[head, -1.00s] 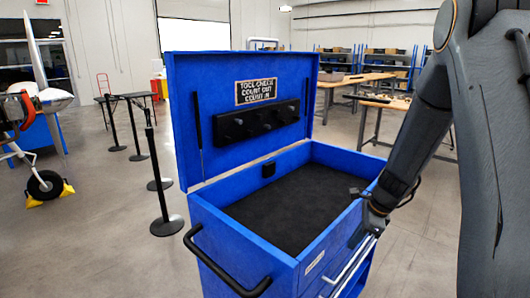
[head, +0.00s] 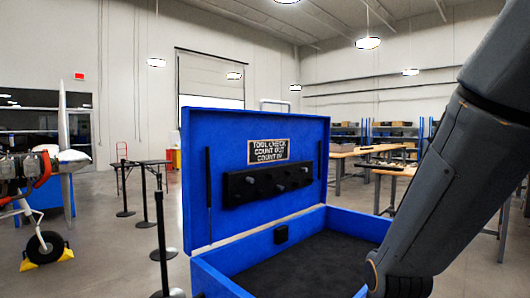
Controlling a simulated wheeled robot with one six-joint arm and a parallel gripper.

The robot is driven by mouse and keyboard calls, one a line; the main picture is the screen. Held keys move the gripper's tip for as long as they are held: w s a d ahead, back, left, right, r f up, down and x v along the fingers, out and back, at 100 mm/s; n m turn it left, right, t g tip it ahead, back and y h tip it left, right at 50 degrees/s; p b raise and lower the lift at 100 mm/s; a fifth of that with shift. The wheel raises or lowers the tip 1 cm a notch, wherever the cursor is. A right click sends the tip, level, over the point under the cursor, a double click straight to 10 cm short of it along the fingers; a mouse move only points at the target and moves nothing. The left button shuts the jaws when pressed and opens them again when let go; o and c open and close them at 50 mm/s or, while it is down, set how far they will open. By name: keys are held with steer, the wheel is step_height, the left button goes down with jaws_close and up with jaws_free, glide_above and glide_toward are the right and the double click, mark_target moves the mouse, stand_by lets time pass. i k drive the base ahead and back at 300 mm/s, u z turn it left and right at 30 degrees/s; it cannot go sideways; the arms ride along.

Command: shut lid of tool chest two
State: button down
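The blue tool chest (head: 222,279) stands in front of me, cut off by the bottom edge of the head view. Its lid (head: 312,181) is raised upright at the back, with a sign (head: 268,151) reading "tool check count out count in" and a black holder strip inside. Dark struts flank the lid's inner face. The open top shows a black lined floor (head: 315,262) with nothing seen on it. My arm comes down from the upper right over the chest's right side. My gripper is below or outside the picture.
A barrier post (head: 162,245) stands left of the chest. An aircraft nose with a wheel (head: 46,246) is at far left. Wooden workbenches (head: 352,154) stand behind on the right. Open floor lies between the aircraft and the posts.

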mark_target(243, 171)
steer(key=k, duration=0.5)
steer(key=z, duration=1.5)
steer(key=i, duration=2.3)
steer(key=u, duration=3)
